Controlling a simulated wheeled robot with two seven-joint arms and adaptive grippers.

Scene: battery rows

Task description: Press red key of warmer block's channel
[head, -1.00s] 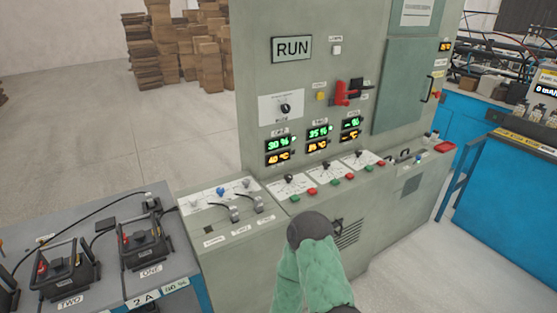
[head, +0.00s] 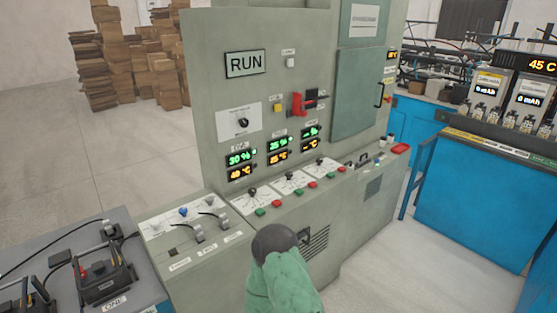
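The grey control cabinet (head: 295,65) has three channels side by side on its sloping console. The left display (head: 240,160) reads 30 % over what looks like 40 °C. The middle display (head: 278,145) reads 35 % over what looks like 45 °C. The right display (head: 309,132) shows dashes. Below them are dial knobs and pairs of keys: a left red key (head: 277,203), a middle red key (head: 313,185) and a right red key (head: 342,171), each beside a green one. One green arm link of mine with a dark rounded end shows at the bottom centre; neither gripper shows.
A grey bench with black battery units (head: 103,278) stands at lower left. A blue bench (head: 475,205) stands at right, with cell racks behind; a display (head: 541,65) there reads 45 C. Clear floor lies between cabinet and blue bench. Stacked boxes (head: 105,60) stand behind.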

